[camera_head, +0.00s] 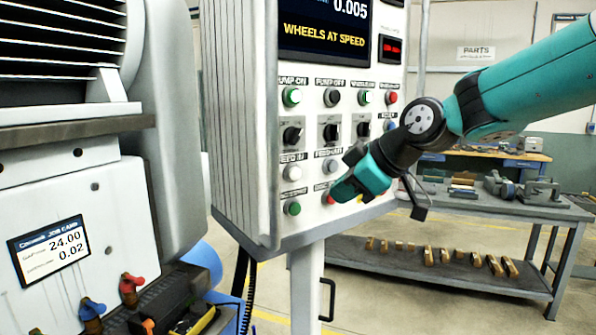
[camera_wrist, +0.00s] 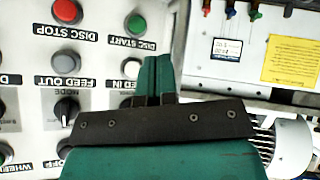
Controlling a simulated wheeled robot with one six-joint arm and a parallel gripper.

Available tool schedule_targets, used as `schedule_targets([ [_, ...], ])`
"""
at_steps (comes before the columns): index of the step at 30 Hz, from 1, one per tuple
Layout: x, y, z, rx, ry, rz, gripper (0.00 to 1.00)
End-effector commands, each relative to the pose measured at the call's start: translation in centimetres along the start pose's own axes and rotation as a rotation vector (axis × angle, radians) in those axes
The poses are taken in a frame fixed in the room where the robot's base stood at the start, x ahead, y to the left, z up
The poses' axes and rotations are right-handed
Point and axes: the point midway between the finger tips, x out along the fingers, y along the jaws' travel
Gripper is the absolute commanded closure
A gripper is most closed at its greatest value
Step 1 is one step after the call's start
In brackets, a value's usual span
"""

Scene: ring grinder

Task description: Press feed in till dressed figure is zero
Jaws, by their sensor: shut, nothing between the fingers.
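The control panel (camera_head: 270,150) carries a screen (camera_head: 325,30) reading 0.005 and "WHEELS AT SPEED". The pale feed in button (camera_head: 292,173) is at the lower left, unobstructed in the head view; beside it is the grey feed out button (camera_head: 330,166). My gripper (camera_head: 338,192) is shut and empty at the panel's lower right, over part of the lower buttons. In the wrist view, where labels appear upside down, its closed fingertips (camera_wrist: 154,60) lie just right of the feed in button (camera_wrist: 133,72), partly covering its label. Contact with the panel cannot be told.
The green disc start button (camera_head: 292,208) and red disc stop button (camera_head: 329,197) sit close below the feed buttons. A grinder with a job card (camera_head: 50,250) reading 24.00 and 0.02 stands left. A workbench (camera_head: 450,205) stands behind my arm.

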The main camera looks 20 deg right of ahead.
Motion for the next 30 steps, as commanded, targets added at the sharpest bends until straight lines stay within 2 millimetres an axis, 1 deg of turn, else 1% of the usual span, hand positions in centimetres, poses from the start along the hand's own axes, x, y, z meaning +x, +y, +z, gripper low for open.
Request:
schedule_targets([
  [8,0.4,0.3,-0.5,0.001,-0.001,-0.002,1.00],
  [11,1.1,0.9,-1.0,0.001,-0.001,-0.004,1.00],
  [18,3.5,2.6,-2.9,0.002,-0.001,-0.004,1.00],
  [22,4.8,3.4,-3.6,0.001,-0.001,-0.003,1.00],
  [27,5.8,4.1,-4.2,0.001,-0.001,-0.002,1.00],
  [30,6.0,4.3,-4.4,0.002,-0.001,-0.002,1.00],
])
